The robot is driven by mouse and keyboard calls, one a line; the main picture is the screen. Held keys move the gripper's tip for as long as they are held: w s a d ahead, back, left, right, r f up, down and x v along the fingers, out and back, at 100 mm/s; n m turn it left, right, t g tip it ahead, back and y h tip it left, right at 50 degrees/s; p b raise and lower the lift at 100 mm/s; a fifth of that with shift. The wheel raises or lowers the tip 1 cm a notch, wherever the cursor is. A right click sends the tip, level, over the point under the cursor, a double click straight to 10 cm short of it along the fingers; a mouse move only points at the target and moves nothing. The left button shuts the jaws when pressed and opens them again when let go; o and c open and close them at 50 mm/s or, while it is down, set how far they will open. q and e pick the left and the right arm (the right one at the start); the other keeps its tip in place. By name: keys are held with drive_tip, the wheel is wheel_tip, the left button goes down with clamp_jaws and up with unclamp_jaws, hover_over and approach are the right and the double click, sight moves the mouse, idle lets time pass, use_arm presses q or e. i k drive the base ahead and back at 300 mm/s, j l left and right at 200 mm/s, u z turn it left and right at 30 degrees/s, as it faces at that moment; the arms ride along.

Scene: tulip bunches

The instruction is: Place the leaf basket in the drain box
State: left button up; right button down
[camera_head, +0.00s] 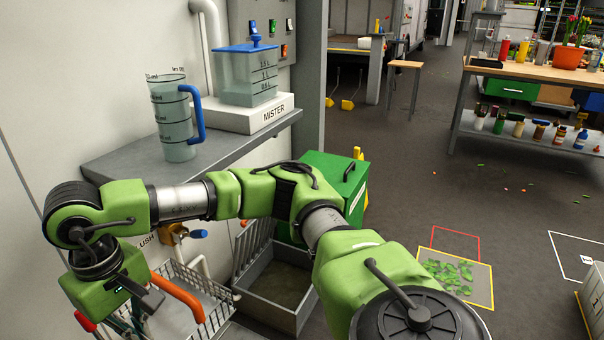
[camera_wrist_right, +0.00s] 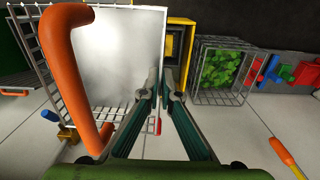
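A white wire basket (camera_head: 205,291) with a thick orange handle (camera_head: 180,296) stands at the lower left of the head view. Its handle also looms at left in the right wrist view (camera_wrist_right: 62,55), with wire mesh and a pale panel behind it. A wire basket holding green leaves (camera_wrist_right: 222,70) shows farther off in the wrist view. My left gripper is not seen.
A grey shelf (camera_head: 150,165) above holds a measuring jug (camera_head: 172,125) and a mister tank (camera_head: 248,80). A green bin (camera_head: 335,175) stands behind the metal box. Leaves lie on a yellow-edged mat (camera_head: 460,275). The floor at right is mostly open.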

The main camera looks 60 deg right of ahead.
sight(286, 286)
drive_tip(key=k+l, duration=0.1)
drive_tip(key=l, duration=0.55)
drive_tip(key=k+l, duration=0.1)
drive_tip(key=l, duration=1.25)
drive_tip(key=k+l, duration=0.15)
drive_tip(key=l, duration=0.5)
